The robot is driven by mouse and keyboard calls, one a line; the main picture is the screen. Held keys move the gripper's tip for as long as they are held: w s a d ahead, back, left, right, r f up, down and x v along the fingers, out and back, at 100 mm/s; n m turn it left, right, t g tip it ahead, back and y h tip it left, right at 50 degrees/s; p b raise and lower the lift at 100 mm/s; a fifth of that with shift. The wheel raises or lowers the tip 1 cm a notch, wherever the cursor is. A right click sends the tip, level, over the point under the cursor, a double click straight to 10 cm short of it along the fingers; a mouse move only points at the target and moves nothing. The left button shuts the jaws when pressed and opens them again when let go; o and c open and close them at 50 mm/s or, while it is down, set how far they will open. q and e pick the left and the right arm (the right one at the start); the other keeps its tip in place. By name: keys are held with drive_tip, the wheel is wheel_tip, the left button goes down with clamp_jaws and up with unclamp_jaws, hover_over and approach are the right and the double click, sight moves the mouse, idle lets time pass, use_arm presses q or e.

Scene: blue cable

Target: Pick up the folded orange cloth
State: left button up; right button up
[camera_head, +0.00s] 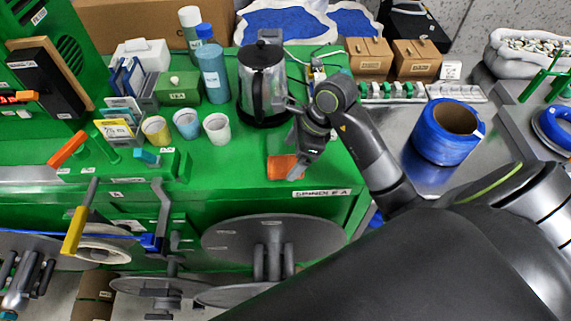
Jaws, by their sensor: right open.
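The folded orange cloth (280,168) lies on the green machine top near its front edge, in front of the kettle. My right gripper (297,170) is open and points down at the cloth's right side. It covers part of the cloth's right edge. I cannot tell whether the fingers touch the cloth. My left gripper is not in view.
Several cups (186,124) and a blue bottle (213,72) stand to the left. A blue cable roll (447,132) sits on the metal surface at the right. The green top (235,160) left of the cloth is clear.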

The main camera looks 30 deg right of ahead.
sight(287, 164)
drive_tip(key=p+x, duration=0.1)
drive_tip(key=x, duration=0.2)
drive_tip(key=shift+w+d+f, duration=0.1)
drive_tip(key=shift+f, duration=0.05)
drive_tip(key=shift+w+f, duration=0.1)
drive_tip(key=shift+f, duration=0.3)
drive_tip(key=shift+c, duration=0.3)
drive_tip(key=c, duration=1.1)
wheel_tip(287, 164, up, 5)
drive_tip(key=shift+r+b, duration=0.25)
drive_tip(key=shift+b, duration=0.5)
wheel_tip(287, 164, up, 3)
drive_tip(key=p, duration=0.3)
drive_tip(key=shift+r, duration=0.15)
drive_tip(key=shift+r+p, duration=0.7)
drive_tip(key=shift+p, duration=0.05)
